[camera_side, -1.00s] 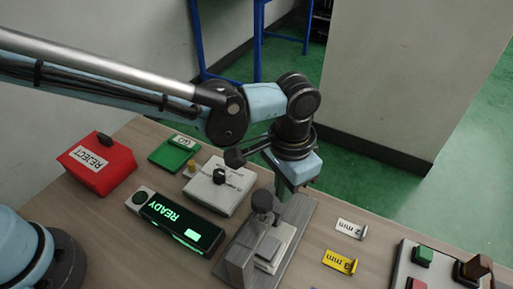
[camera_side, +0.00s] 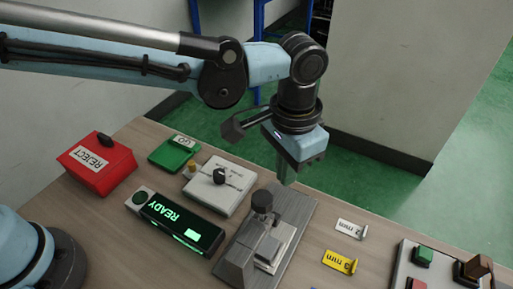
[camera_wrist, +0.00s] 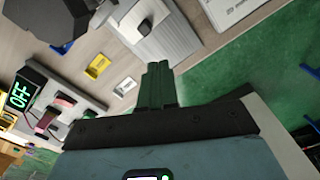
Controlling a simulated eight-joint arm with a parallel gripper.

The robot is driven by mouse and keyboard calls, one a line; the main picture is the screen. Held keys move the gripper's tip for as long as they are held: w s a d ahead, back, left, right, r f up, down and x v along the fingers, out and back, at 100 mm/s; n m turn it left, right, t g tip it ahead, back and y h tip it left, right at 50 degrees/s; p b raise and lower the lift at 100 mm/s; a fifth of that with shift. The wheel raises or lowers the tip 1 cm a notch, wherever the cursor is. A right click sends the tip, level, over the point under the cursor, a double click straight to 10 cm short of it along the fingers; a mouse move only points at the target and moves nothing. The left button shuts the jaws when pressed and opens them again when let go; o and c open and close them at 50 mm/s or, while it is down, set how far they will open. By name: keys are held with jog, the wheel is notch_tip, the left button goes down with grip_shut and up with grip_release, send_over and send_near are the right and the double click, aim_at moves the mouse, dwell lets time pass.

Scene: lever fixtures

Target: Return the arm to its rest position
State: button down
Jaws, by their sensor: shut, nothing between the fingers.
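My gripper (camera_side: 287,176) hangs from the wrist with its fingers pointing down, just behind the far end of the grey metal lever fixture (camera_side: 294,213). Its fingers are shut with nothing between them, and they look clear of the fixture. In the wrist view my gripper (camera_wrist: 158,68) shows as dark green closed fingers in front of the fixture's end (camera_wrist: 172,40). The fixture has a dark round knob (camera_side: 262,201) and a metal block on its plate.
A READY display (camera_side: 178,222), a white box with a black knob (camera_side: 219,186), a green GO block (camera_side: 174,154) and a red REJECT box (camera_side: 97,163) stand left. Yellow (camera_side: 339,262) and white (camera_side: 350,229) mm tags and a button panel (camera_side: 440,265) lie right.

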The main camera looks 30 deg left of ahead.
jog(key=shift+a, duration=0.1)
jog(key=a+r+n+t+h, duration=0.1)
jog(key=a+r+n+t, duration=0.3)
jog(key=a, duration=1.3)
jog(key=s+a+n+t+y, duration=0.1)
jog(key=s+a, duration=0.4)
jog(key=a, duration=0.8)
jog(key=shift+a+f+n+t, duration=0.4)
jog(key=shift+n+t, duration=0.1)
jog(key=shift+t, duration=0.6)
